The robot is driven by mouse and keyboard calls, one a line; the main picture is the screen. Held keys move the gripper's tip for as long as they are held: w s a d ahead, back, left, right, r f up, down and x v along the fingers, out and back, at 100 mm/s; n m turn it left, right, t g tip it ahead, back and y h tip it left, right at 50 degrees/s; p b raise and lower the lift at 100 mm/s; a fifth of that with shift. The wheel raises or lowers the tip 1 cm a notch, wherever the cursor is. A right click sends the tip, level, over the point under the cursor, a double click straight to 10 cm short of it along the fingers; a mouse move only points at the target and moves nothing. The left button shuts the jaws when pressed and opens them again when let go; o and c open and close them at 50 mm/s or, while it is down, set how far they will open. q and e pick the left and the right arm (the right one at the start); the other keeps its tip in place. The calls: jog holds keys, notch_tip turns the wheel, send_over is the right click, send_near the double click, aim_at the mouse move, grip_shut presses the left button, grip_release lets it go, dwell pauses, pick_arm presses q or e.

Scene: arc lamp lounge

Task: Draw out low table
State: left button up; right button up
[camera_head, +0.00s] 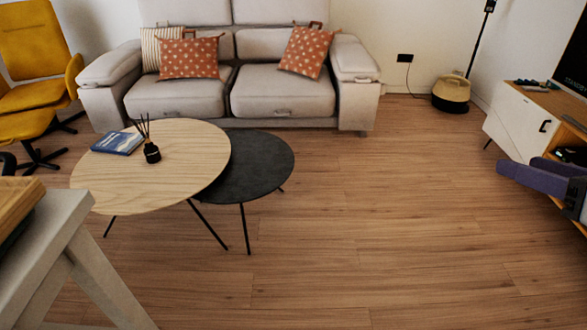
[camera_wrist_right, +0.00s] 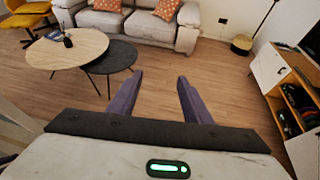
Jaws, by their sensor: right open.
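The low table (camera_head: 252,165) is a dark round table on thin black legs, and its left part is hidden beneath the higher light-wood round table (camera_head: 190,165). In the right wrist view the low table (camera_wrist_right: 115,60) also shows to the right of the light-wood table (camera_wrist_right: 75,55). My right gripper (camera_head: 508,175) is at the right edge of the head view, far from both tables. In the wrist view its two purple fingers (camera_wrist_right: 160,75) are spread apart with only floor between them. My left gripper is not in view.
A grey sofa (camera_head: 170,97) with cushions stands behind the tables. A blue book (camera_head: 118,143) and a black reed diffuser (camera_head: 152,153) are on the light-wood table. A white-and-wood cabinet (camera_head: 520,125) is at right, yellow chairs (camera_head: 35,95) at left. The floor (camera_head: 380,230) right of the tables is clear.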

jog(key=shift+d+r+h, duration=0.3)
jog(key=shift+d+h, duration=0.1)
jog(key=shift+d, duration=0.3)
